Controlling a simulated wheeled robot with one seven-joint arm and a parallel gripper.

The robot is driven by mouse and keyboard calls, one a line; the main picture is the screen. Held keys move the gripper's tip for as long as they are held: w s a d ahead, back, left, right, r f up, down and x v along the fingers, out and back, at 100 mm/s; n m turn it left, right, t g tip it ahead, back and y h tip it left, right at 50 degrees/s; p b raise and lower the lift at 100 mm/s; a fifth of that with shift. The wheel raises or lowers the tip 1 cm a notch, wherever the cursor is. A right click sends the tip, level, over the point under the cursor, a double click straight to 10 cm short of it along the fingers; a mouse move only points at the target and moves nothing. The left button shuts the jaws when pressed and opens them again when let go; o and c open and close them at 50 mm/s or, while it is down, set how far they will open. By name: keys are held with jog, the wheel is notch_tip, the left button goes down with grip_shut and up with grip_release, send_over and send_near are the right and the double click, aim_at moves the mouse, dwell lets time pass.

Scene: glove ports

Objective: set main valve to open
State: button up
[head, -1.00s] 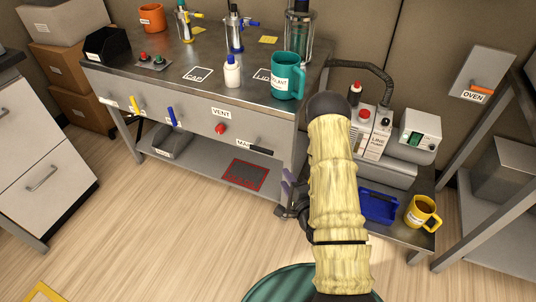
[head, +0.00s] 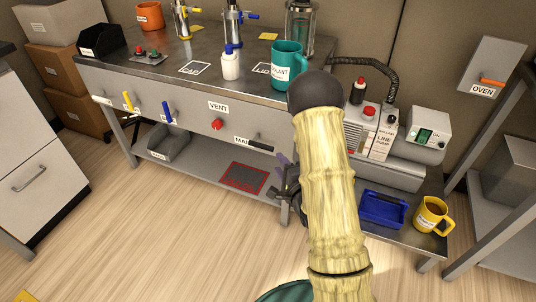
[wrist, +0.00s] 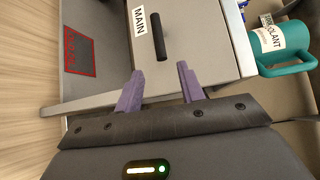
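The main valve is a black bar handle (head: 263,145) on the grey front panel of the bench, just right of the MAIN label (head: 241,140). The handle lies sideways along the panel, in line with the label's text. In the wrist view the handle (wrist: 158,38) appears upright in the picture beside the label (wrist: 140,22). My gripper (wrist: 159,88) is open, with its two purple fingers apart and nothing between them. The handle's near end is just beyond the fingertips, roughly between their lines, apart from them. In the head view my arm partly hides the gripper (head: 284,168).
A red VENT knob (head: 217,124), a blue handle (head: 167,112) and a yellow handle (head: 128,101) share the panel. A teal coolant mug (head: 287,66) stands at the bench's right corner above the valve. A line pump (head: 376,140) stands to the right.

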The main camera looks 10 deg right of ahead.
aim_at(270, 150)
jog(key=b+x, duration=0.2)
jog(key=x, duration=0.8)
jog(key=shift+w+b, duration=0.2)
jog(key=shift+b, duration=0.1)
grip_shut()
